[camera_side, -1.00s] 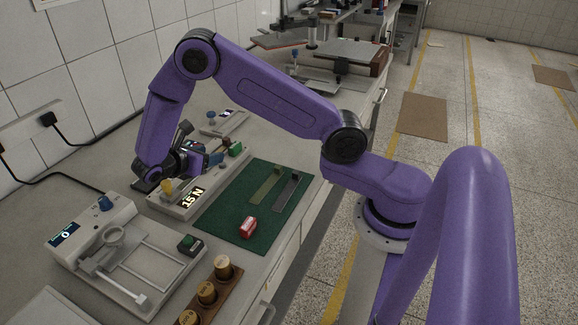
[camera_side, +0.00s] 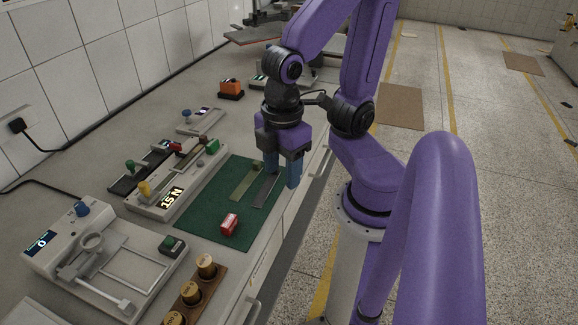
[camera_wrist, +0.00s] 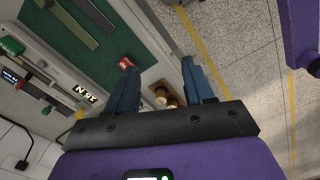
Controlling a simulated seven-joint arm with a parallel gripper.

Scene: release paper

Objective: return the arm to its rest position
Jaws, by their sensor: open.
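My gripper (camera_side: 281,172) points down over the right edge of the green mat (camera_side: 200,215) in the side view. Its blue fingers are apart, with nothing seen between them. In the wrist view my gripper (camera_wrist: 160,80) shows its two blue fingers spread wide, with floor, bench edge and brass weights beyond the gap. A grey strip (camera_side: 265,190) and an olive strip (camera_side: 246,182) lie on the mat close to the left of the fingers. A small red and white block (camera_side: 229,225) sits nearer the mat's front corner.
A white instrument (camera_side: 65,240) and a wooden block with brass weights (camera_side: 192,292) are in front. An orange-topped item (camera_side: 231,88) stands behind. Open floor (camera_side: 520,200) lies to the right.

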